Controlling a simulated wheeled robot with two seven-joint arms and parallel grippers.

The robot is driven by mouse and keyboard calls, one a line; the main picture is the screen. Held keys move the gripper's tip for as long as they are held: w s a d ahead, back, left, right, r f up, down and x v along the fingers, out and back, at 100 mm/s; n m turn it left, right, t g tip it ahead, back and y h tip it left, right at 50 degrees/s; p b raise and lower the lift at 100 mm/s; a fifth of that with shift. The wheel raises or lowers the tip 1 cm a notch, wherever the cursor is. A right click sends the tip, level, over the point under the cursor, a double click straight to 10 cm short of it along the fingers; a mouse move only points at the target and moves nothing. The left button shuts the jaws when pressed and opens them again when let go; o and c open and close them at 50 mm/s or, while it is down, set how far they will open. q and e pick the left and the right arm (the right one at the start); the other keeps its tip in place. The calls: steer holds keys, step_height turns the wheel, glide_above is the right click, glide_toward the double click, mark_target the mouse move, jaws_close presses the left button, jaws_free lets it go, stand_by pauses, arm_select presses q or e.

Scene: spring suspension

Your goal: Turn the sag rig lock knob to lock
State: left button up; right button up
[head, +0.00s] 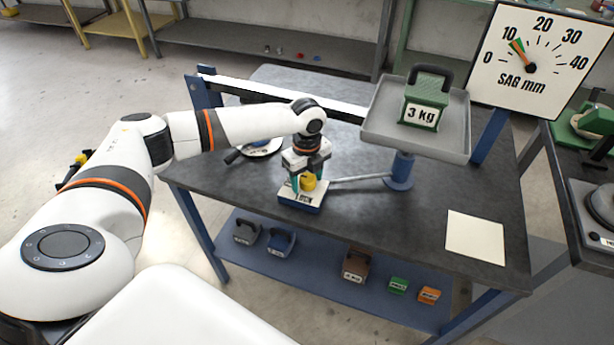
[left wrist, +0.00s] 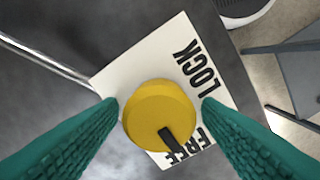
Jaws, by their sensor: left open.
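The yellow lock knob (left wrist: 150,108) sits on a white label plate (left wrist: 118,78) with the words LOCK and FREE. Its black pointer bar (left wrist: 169,138) points toward the FREE end. In the head view the knob (head: 309,182) is partly hidden by my left gripper (head: 308,176), above the blue block (head: 301,205) that carries it. In the left wrist view my left gripper (left wrist: 160,106) is open, with one green finger on each side of the knob. Whether the fingers touch it I cannot tell. My right gripper is not in view.
A thin metal rod (head: 359,179) runs from the block to a blue post (head: 401,171) under a grey tray (head: 381,122). A green 3 kg weight (head: 422,110) stands there. The dial (head: 535,62) reads a little above 10. A blank card (head: 475,237) lies right.

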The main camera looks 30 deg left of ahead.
arm_select(q)
steer(key=c, duration=1)
steer(key=shift+r+n+p, duration=0.2)
steer(key=shift+n+p, duration=0.1)
steer(key=shift+p, duration=0.45)
steer(key=n+p, duration=0.8)
steer(key=p, duration=0.2)
steer(key=shift+s, duration=0.15)
steer(key=n+p, duration=0.3)
steer(key=n, duration=0.2)
steer(key=shift+p, duration=0.3)
steer(key=n+p, duration=0.2)
steer(key=n, duration=0.2)
steer(key=shift+f+p, duration=0.1)
steer(key=shift+p, duration=0.2)
steer(key=shift+n, duration=0.3)
steer(key=o, duration=1)
steer(key=shift+d, duration=0.1)
